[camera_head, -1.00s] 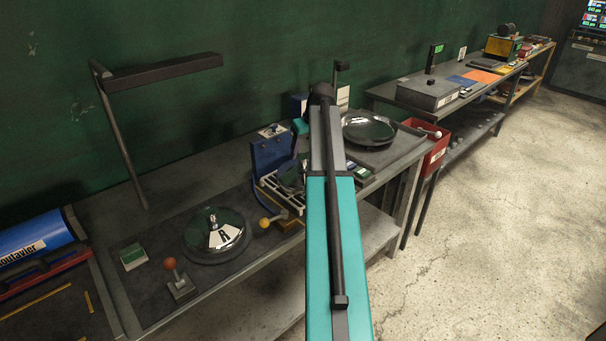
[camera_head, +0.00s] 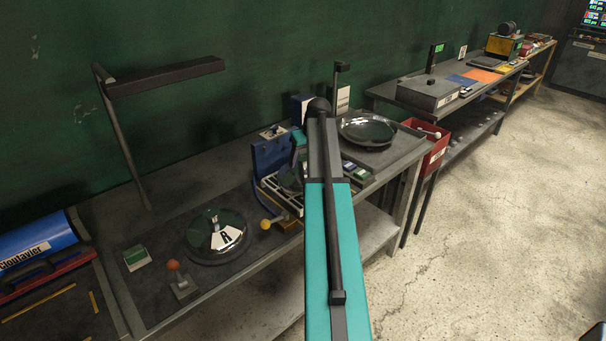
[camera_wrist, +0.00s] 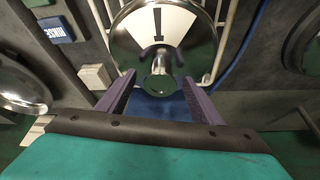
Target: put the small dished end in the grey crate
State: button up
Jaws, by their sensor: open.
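In the wrist view a small shiny dished end (camera_wrist: 180,22) with a white marked wedge stands against a white wire rack (camera_wrist: 222,40). A short stem with a round shiny knob (camera_wrist: 158,88) projects from its middle. My gripper (camera_wrist: 158,80) is open, with one finger on each side of the knob; I cannot tell if either touches it. In the head view the small dish (camera_head: 290,178) sits in the rack on the bench, partly hidden by my teal arm. The gripper's fingers are hidden there. I cannot make out a grey crate with certainty.
A larger dish marked R (camera_head: 205,240) lies on the bench at left, beside a red-knobbed lever (camera_head: 181,279). Another round dish (camera_head: 367,131) is at the bench's right end. A blue housing (camera_head: 270,155) stands behind the rack. A red bin (camera_head: 438,152) hangs beyond. The floor at right is clear.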

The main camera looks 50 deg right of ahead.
jog(key=shift+w+f, duration=0.15)
jog(key=shift+f, duration=0.2)
dwell(0.3)
grip_shut()
jog(key=shift+r, duration=0.1)
